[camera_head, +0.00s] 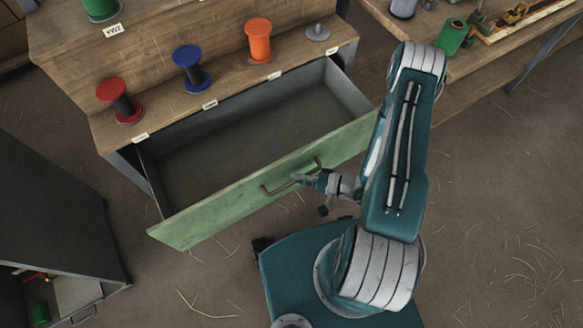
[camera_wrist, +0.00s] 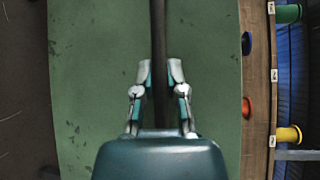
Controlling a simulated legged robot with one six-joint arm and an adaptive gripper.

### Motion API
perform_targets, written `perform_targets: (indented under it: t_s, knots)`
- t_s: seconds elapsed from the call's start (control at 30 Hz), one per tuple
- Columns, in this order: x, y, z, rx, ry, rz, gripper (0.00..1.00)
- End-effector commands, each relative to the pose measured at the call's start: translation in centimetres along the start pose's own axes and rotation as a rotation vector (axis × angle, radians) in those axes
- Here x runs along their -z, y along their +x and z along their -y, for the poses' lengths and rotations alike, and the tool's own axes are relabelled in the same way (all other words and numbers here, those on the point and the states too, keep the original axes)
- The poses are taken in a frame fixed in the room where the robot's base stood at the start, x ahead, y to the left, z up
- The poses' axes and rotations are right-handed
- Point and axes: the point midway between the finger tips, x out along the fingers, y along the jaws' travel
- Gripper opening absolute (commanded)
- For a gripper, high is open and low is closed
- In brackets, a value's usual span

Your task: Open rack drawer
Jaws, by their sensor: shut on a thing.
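The rack drawer (camera_head: 270,195) has a worn green front and stands pulled well out of the wooden rack (camera_head: 225,90) in the head view. Its grey inside (camera_head: 240,130) is bare. A dark bar handle (camera_head: 275,189) sits on the middle of the front. My gripper (camera_head: 305,180) is at the right part of this handle and shut on it. In the wrist view, the two fingers of my gripper (camera_wrist: 159,75) stand on either side of the dark handle bar (camera_wrist: 158,30), with the green drawer front (camera_wrist: 95,80) behind.
Red (camera_head: 118,100), blue (camera_head: 190,68) and orange (camera_head: 259,40) spools and a grey empty spool base (camera_head: 318,33) stand on the rack's ledge above the drawer. A dark cabinet (camera_head: 50,220) stands at the left. A workbench (camera_head: 480,60) is at the upper right. Straw-strewn floor (camera_head: 490,220) lies open at the right.

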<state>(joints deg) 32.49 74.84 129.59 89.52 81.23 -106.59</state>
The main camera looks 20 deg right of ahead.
Motion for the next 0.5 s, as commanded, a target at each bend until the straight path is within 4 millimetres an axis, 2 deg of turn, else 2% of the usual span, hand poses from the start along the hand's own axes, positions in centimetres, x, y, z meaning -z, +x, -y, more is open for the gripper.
perform_targets:
  t_s: [0.47, 0.5]
  knots:
    - [-0.06, -0.32, -0.36, -0.01, -0.003, -0.004, 0.0]
    - [-0.05, -0.32, -0.37, -0.01, -0.003, -0.004, 0.33]
